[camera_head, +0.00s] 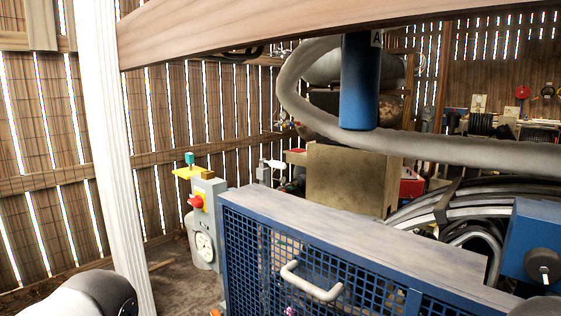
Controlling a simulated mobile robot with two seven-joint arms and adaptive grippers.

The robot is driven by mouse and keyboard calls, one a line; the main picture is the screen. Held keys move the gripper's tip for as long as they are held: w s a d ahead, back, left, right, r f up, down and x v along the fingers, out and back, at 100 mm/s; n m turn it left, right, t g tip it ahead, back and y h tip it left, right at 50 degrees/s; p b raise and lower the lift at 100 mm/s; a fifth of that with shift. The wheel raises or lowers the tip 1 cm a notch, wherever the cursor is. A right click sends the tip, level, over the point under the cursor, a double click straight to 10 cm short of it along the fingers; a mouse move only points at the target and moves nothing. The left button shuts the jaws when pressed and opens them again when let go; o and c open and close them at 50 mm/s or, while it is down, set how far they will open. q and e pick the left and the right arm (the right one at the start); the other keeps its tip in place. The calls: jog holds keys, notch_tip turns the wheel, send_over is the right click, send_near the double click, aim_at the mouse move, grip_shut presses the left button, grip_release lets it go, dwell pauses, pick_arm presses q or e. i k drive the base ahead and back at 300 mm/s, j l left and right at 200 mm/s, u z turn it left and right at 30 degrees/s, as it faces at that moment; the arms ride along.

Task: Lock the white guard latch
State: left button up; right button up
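A blue mesh guard (270,262) with a worn flat top (360,225) stands in the lower middle. A pale, curved bar handle (310,282) is fixed to its mesh face. At the right edge, a blue box (532,226) carries a dark round knob with a small white lever (544,274). I cannot tell which pale part is the white guard latch, or whether it is locked. A rounded grey and black link of my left arm shows at the lower left. Neither gripper is in view.
A grey control post (206,222) with a red button (195,201) stands left of the guard. A white post (110,160) and a wooden beam (300,28) cross the near view. A grey hose (450,150) and blue cylinder (360,85) hang above the guard.

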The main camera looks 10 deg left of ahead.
aim_at(276, 164)
jog(key=i+j+z, duration=0.4)
jog(key=j, duration=0.7)
jog(key=i+j+z, duration=0.1)
jog(key=j+z, duration=0.3)
jog(key=j, duration=0.7)
jog(key=j+z, duration=0.4)
jog(key=j, duration=0.75)
jog(key=i+l, duration=0.3)
jog(key=l, duration=0.15)
